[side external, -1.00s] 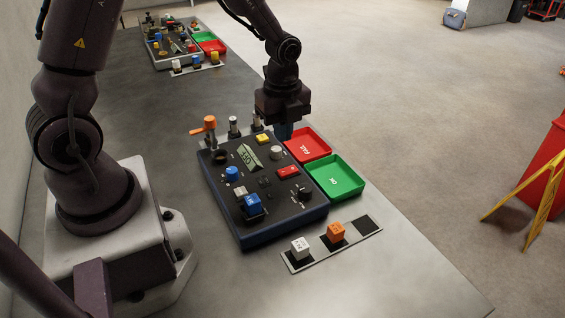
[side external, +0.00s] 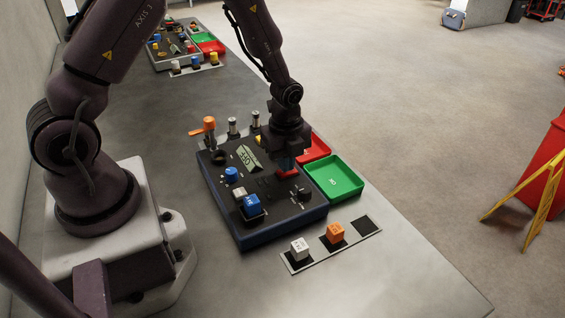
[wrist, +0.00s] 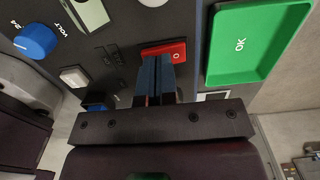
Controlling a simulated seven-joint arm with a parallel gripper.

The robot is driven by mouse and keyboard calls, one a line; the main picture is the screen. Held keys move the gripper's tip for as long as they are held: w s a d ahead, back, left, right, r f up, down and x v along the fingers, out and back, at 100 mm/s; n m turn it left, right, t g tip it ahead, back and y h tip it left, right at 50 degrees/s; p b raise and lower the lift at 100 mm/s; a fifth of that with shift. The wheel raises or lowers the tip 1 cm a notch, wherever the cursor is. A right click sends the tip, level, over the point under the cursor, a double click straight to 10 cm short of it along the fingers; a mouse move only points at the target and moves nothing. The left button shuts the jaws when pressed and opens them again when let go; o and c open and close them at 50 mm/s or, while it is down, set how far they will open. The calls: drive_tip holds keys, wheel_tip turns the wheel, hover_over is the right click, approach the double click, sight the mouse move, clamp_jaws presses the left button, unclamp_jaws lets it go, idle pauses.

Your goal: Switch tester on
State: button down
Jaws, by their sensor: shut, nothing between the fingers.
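The tester (side external: 272,224) is a dark box with a lit display (side external: 249,157), knobs and a red rocker switch. In the wrist view the red rocker switch (wrist: 176,47) lies at the fingertips, with its O-marked end showing to the right of them. My gripper (wrist: 158,58) is shut and empty, its blue-grey fingers covering part of the switch. Whether they touch it I cannot tell. In the side view my gripper (side external: 287,163) is low over the right part of the tester, and only a sliver of red shows beneath it.
A red tray (side external: 317,147) and a green OK tray (side external: 335,178) stand along the tester's right edge. A blue cube (side external: 252,204) sits on the tester. White (side external: 299,248) and orange (side external: 335,232) cubes sit on a strip in front. An orange lever (side external: 207,124) rises behind.

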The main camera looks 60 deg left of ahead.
sight(295, 168)
drive_tip(key=shift+w+r, duration=0.15)
drive_tip(key=shift+w, duration=0.1)
drive_tip(key=shift+r, duration=0.15)
wheel_tip(295, 168, up, 14)
drive_tip(key=w, duration=0.2)
drive_tip(key=shift+f, duration=0.2)
idle(0.3)
